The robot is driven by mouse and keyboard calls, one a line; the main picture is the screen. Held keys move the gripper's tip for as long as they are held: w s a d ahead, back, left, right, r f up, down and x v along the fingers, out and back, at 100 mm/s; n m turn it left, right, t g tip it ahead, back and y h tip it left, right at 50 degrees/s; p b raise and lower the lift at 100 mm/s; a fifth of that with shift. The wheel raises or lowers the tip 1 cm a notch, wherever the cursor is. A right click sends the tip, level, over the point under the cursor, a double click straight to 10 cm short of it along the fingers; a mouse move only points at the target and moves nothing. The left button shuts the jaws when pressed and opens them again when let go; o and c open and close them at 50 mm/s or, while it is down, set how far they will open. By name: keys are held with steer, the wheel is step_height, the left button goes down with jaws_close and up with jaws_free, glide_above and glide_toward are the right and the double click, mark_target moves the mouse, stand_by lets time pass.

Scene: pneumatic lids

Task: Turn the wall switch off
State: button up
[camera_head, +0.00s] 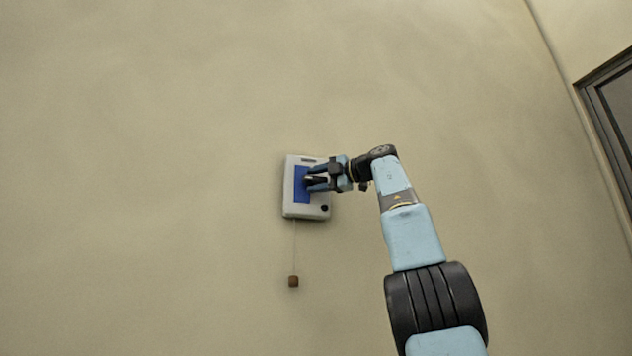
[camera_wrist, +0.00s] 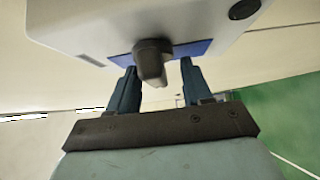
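The wall switch is a white box (camera_head: 289,206) on the beige wall, with a blue panel (camera_head: 299,186) on its face. In the wrist view the white box (camera_wrist: 150,22) fills the top, with part of the blue panel (camera_wrist: 199,48) visible. A dark lever (camera_wrist: 151,62) sticks out from the panel towards me. My gripper (camera_head: 308,180) is in front of the panel and hides the lever in the head view. In the wrist view my gripper (camera_wrist: 158,80) has its fingers apart, one on each side of the lever; whether either touches it is unclear.
A brown weight (camera_head: 293,281) hangs on a thin cord below the box. A round black knob (camera_head: 324,208) sits at the box's lower right corner. A dark-framed window or door (camera_head: 610,110) is at the far right. The wall around the box is clear.

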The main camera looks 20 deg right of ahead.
steer(key=shift+s, duration=0.15)
steer(key=shift+s+d+r, duration=0.1)
steer(key=shift+s+d, duration=0.2)
steer(key=v, duration=1.2)
steer(key=shift+s+d, duration=0.2)
steer(key=shift+d, duration=0.1)
